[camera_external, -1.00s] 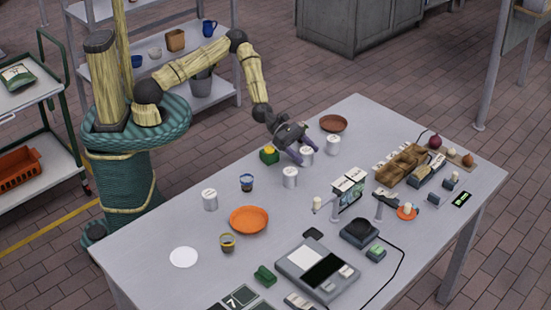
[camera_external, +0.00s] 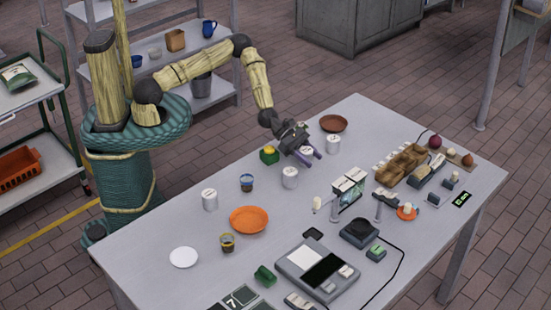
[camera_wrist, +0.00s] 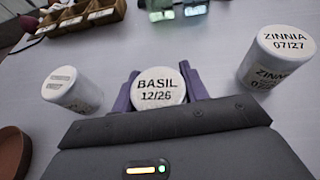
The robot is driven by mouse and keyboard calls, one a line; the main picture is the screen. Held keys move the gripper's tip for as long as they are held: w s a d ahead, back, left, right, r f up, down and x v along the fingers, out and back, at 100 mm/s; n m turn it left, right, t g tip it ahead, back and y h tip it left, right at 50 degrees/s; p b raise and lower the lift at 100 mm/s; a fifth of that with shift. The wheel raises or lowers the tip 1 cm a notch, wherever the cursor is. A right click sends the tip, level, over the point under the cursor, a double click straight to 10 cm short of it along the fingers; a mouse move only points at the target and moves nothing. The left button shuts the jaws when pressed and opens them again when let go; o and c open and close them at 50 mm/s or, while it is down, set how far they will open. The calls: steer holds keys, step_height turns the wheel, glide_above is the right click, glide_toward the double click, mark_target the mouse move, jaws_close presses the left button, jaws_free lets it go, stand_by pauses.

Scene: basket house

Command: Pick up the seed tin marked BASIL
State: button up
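The seed tin marked BASIL (camera_wrist: 158,88) is a white cylinder whose lid reads BASIL 12/26, standing between my gripper's purple fingers in the wrist view. My gripper (camera_wrist: 160,82) points down over it with one finger on each side; the fingers are spread about as wide as the tin, and any contact is hard to see. In the external view my gripper (camera_external: 311,156) straddles the tin (camera_external: 306,150), which is partly hidden and still appears to be on the table. A ZINNIA 07/27 tin (camera_wrist: 285,50) stands to the right in the wrist view.
Another white tin (camera_wrist: 72,88) with an unreadable label is at left, near a brown dish (camera_wrist: 12,150).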

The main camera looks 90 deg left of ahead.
mark_target(310, 152)
step_height(310, 152, up, 10)
steer(key=shift+r, duration=0.1)
stand_by(0.6)
